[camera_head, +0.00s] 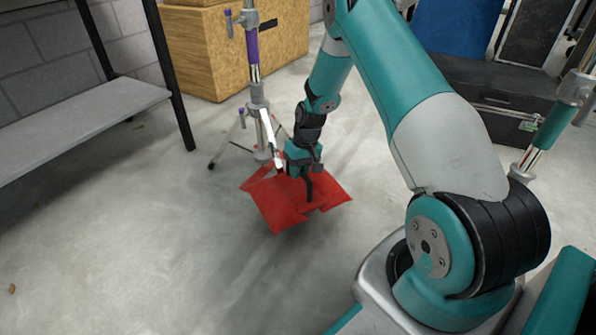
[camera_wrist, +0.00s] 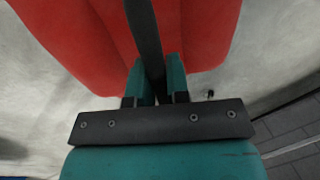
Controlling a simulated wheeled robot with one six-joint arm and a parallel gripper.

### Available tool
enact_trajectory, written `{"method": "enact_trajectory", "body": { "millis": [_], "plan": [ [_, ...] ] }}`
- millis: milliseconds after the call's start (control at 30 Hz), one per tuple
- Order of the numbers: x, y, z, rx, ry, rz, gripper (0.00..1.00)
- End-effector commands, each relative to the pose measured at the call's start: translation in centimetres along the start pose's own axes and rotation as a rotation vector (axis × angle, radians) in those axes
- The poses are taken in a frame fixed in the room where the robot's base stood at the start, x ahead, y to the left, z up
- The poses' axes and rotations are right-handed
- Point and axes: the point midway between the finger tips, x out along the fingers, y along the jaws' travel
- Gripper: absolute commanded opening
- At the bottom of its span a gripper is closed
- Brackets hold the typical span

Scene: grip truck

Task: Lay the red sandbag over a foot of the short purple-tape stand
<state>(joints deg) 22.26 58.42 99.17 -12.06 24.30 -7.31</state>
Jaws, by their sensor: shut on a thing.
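The red sandbag (camera_head: 275,203) is at the foot of the purple-tape stand (camera_head: 252,46), on the stand's near right side. My gripper (camera_head: 308,180) is above the bag's middle, shut on its black strap. In the wrist view the strap (camera_wrist: 145,35) runs between the fingers (camera_wrist: 157,82), with the red bag (camera_wrist: 75,40) behind it. The stand is upright, with one dark-tipped foot (camera_head: 212,164) visible to the left. The bag and my gripper hide part of the stand's base. I cannot tell whether the bag touches a foot or the floor.
A metal-topped bench (camera_head: 85,112) stands at left. A wooden crate (camera_head: 215,55) is behind the stand. A teal-taped stand (camera_head: 556,123) and a black case (camera_head: 500,92) are at right. The floor in front of the bag is clear.

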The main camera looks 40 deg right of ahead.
Motion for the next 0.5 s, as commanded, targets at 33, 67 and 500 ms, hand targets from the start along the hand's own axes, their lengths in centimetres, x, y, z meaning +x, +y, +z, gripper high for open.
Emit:
{"method": "enact_trajectory", "body": {
  "millis": [33,67,500],
  "plan": [
    [-0.35,-0.06,-0.25,-0.002,0.007,0.000,0.00],
    [-0.35,-0.06,-0.25,-0.002,0.007,0.000,0.00],
    [0.44,0.09,-0.23,-0.002,0.006,0.000,0.00]
  ]
}}
